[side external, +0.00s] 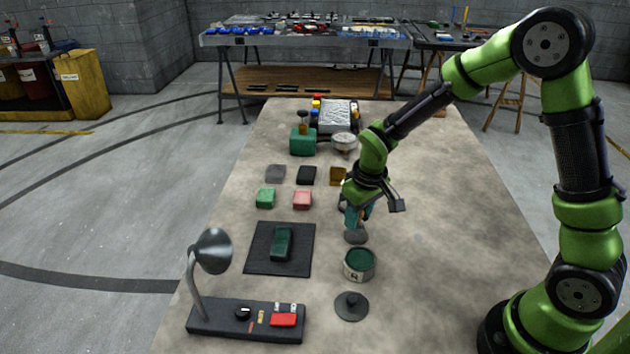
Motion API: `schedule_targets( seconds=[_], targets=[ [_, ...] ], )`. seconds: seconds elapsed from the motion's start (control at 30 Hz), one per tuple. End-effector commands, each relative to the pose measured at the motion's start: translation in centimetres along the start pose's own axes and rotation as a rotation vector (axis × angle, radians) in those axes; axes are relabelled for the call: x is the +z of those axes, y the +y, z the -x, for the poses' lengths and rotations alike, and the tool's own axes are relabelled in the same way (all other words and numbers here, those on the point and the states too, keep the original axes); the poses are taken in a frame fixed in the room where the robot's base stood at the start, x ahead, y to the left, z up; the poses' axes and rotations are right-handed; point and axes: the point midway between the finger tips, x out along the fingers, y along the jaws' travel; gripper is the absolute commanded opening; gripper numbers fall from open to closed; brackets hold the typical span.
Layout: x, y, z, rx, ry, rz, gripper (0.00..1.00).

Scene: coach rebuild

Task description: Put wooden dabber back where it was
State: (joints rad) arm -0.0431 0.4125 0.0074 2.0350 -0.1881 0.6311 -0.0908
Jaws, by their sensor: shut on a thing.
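My gripper (354,216), with teal fingers, points down just behind the open tin of green paint (360,276). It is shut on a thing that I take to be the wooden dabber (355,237). Only a grey, round lower part shows below the fingers; the handle is hidden. I cannot tell whether this part touches the table. A green block holder (302,145) with brown wooden-looking handles upright in it stands farther back. A round white-topped thing (344,142) stands to its right.
Several coloured blocks (302,200) lie left of my gripper. A dark mat (262,263) bears a dark green block (282,243). A black lid (351,306) lies in front of the tin. A lamp (212,250) on a control base stands front left. The table's right side is clear.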

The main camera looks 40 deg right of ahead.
Motion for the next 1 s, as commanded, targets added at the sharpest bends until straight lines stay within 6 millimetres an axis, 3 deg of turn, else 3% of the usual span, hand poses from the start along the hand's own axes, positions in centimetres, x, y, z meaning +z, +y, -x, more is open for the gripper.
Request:
schedule_targets(
  seconds=[0.17,0.57,0.6,0.73,1.0],
  targets=[
    [0.4,0.0,-2.4,0.0,-0.002,0.0,0.09],
    [0.4,0.0,-2.8,0.0,-0.001,0.0,0.09],
    [0.4,0.0,-2.8,0.0,0.0,0.0,0.36],
    [0.4,0.0,-2.8,0.0,0.0,0.0,0.56],
    [0.4,0.0,-2.8,0.0,0.0,0.0,0.59]
  ],
)
